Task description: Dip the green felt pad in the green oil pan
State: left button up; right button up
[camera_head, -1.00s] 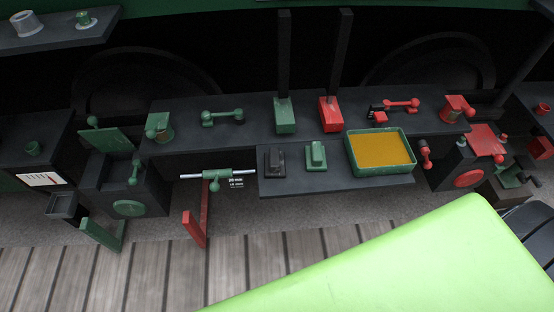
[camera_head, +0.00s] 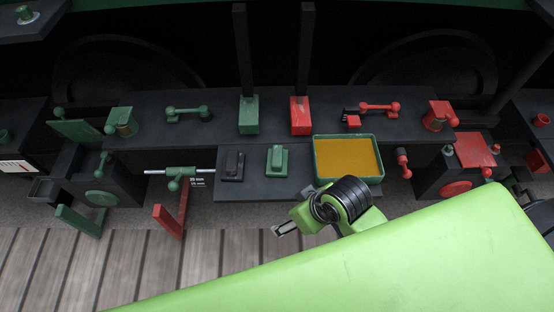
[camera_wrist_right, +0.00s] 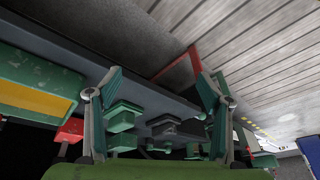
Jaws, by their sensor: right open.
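The green felt pad (camera_head: 277,160) is a small green block with a raised grip, standing on the low dark shelf. The green oil pan (camera_head: 316,160) is a green-rimmed tray of yellow-brown oil to its right on the same shelf. My right gripper (camera_head: 285,228) is in front of and below the shelf edge, apart from both. In the right wrist view it is open and empty (camera_wrist_right: 155,62); the green pad (camera_wrist_right: 122,118) shows beyond, between the fingers, and the pan (camera_wrist_right: 35,100) lies outside the left finger. My left gripper is not in view.
A black pad (camera_head: 233,166) stands just left of the green pad. Behind, a higher ledge (camera_head: 215,130) carries green and red blocks with upright dark posts and handles. A green bar fitting (camera_head: 180,172) and a red bracket (camera_head: 168,222) are at left. The plank floor in front is clear.

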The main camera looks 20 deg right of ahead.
jog(key=w+a+r+n+y, duration=0.2)
jog(key=w+a+r+n, duration=0.15)
jog(key=w+a, duration=0.3)
notch_tip(320, 180, up, 10)
jog(key=f+n+g+h, duration=0.1)
jog(key=n+g+h, duration=0.3)
jog(key=n, duration=0.2)
send_over(277, 155)
jog(key=f, duration=0.7)
jog(key=shift+s+d+f, duration=0.15)
jog(key=shift+s+d, duration=0.05)
jog(key=shift+s, duration=0.05)
jog(key=shift+w+a+f, duration=0.1)
jog(key=shift+w+f, duration=0.05)
jog(key=shift+f, duration=1.25)
jog(key=shift+w+f, duration=0.1)
jog(key=shift+f, duration=1.25)
jog(key=shift+c, duration=0.3)
jog(key=c, duration=1.2)
